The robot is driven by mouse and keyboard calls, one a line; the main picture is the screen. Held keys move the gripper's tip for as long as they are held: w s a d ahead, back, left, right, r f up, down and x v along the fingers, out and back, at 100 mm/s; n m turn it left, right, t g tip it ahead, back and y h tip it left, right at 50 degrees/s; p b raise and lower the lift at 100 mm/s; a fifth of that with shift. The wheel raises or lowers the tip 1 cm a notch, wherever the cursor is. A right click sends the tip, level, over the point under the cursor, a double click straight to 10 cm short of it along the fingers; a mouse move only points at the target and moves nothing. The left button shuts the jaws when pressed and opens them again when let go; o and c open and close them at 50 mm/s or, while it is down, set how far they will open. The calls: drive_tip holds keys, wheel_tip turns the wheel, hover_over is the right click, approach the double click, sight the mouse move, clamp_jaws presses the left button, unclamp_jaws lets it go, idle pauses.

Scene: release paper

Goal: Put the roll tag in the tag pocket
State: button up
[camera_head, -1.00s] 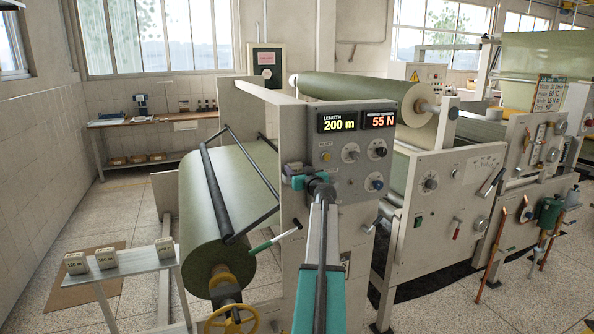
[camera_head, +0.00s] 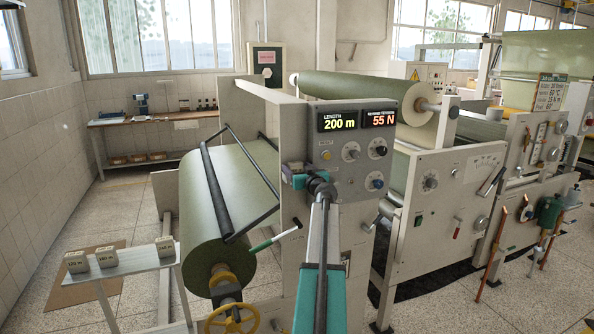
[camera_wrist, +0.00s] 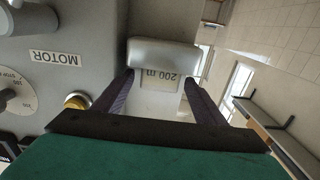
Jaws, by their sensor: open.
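The roll tag (camera_wrist: 160,95), a pale block marked "200 m", shows in the wrist view between the two dark fingers of my gripper (camera_wrist: 158,82). My gripper is open, with a finger at each side of the tag; I cannot tell whether they touch it. A smooth grey lip (camera_wrist: 165,56), seemingly the tag pocket, crosses the tag's far end and hides part of it. How deep the tag sits is not visible. In the head view my gripper (camera_head: 297,172) is at the left of the control panel, and my wrist hides the tag and pocket.
The control panel (camera_head: 335,158) with knobs and displays reading 200 m and 55 N is close by. Three other tags stand on a small shelf (camera_head: 135,262) at the left. A green paper roll (camera_head: 205,245) and black bars lie left of the panel.

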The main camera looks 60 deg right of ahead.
drive_tip(key=b+v, duration=0.1)
drive_tip(key=v, duration=1)
drive_tip(key=shift+s+a, duration=0.2)
idle(0.8)
